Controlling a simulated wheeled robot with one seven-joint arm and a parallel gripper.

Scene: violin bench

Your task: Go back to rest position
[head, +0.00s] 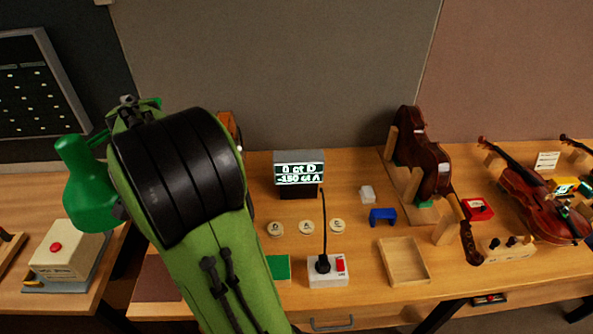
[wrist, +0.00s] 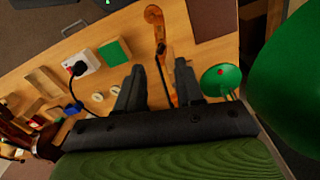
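My arm, green with a black ribbed joint, fills the left middle of the head view and hides my gripper there. In the wrist view my gripper (wrist: 160,78) shows two dark fingers apart, with a clear gap between them. A narrow orange-brown piece (wrist: 155,18) shows through that gap, and I see no grip on it. Part of an orange-brown thing also shows behind my arm in the head view (head: 229,124).
The wooden bench (head: 360,282) holds a display (head: 299,172), a white switch box (head: 322,276), a shallow wooden tray (head: 404,261), a blue stand (head: 383,216) and violins (head: 540,208) at right. A green lamp-like shade (head: 90,187) stands close left of my arm.

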